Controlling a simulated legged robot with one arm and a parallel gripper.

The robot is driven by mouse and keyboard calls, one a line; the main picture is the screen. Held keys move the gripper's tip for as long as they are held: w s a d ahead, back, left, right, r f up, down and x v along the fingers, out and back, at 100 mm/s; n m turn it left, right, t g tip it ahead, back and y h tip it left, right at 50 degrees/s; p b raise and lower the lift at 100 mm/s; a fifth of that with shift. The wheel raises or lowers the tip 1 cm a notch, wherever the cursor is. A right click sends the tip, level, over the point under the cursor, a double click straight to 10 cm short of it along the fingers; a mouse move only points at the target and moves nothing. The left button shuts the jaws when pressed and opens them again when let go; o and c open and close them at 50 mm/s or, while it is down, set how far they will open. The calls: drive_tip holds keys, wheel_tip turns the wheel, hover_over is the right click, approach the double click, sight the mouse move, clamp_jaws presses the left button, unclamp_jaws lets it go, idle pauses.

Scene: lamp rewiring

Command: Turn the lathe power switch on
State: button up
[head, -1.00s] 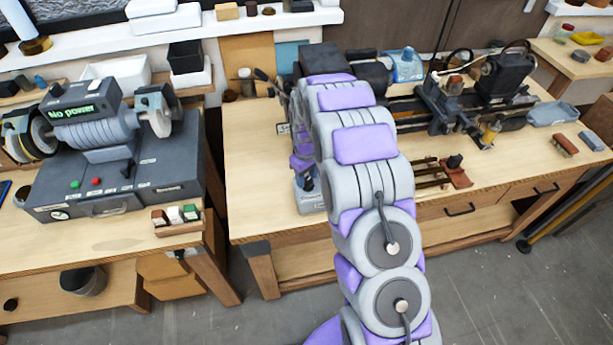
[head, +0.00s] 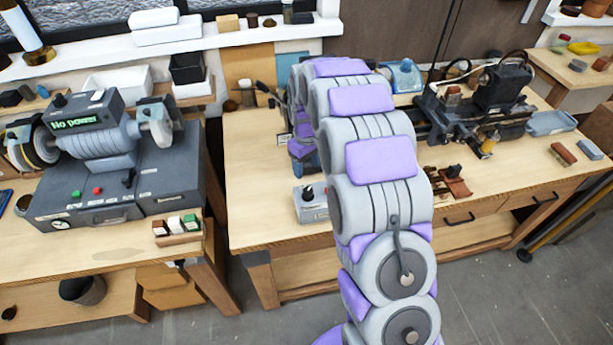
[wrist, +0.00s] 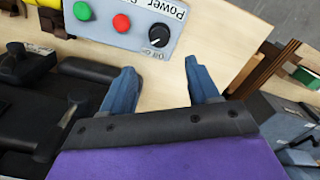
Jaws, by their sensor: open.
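The lathe (head: 470,112) stands on the wooden bench at the right in the head view. A grey control box (head: 314,213) with a black knob (head: 308,193) sits near the bench's front left, partly behind my arm. In the wrist view the box (wrist: 118,38) shows a green button (wrist: 82,11), a red button (wrist: 121,22) and the black knob (wrist: 158,36), beside partly cut-off "Power" lettering. My gripper (wrist: 163,82) is open and empty, its blue fingers pointing toward the box. The knob lies ahead of the gap between the fingertips, apart from both.
A grinder (head: 100,150) with a "No power" display stands on the left bench (head: 110,253). Dark lathe parts (wrist: 40,105) lie close left of my gripper in the wrist view. Bare wood (head: 250,150) shows left of my arm.

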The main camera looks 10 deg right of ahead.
wheel_tip(320, 180, up, 7)
idle(0.3)
drive_tip(key=shift+w+f, duration=0.1)
drive_tip(key=s+r+m+g+b, duration=0.1)
drive_tip(key=s+r, duration=0.2)
drive_tip(key=s, duration=0.8)
drive_tip(key=s+r+m+b, duration=0.2)
drive_tip(key=s+r, duration=0.1)
drive_tip(key=s, duration=0.8)
drive_tip(key=s+f+m+b, duration=0.1)
drive_tip(key=s+f+m, duration=0.1)
drive_tip(key=s, duration=1.9)
drive_tip(key=shift+f+m+g+b, duration=0.35)
drive_tip(key=shift+f+m+g, duration=0.05)
drive_tip(key=shift+f, duration=0.1)
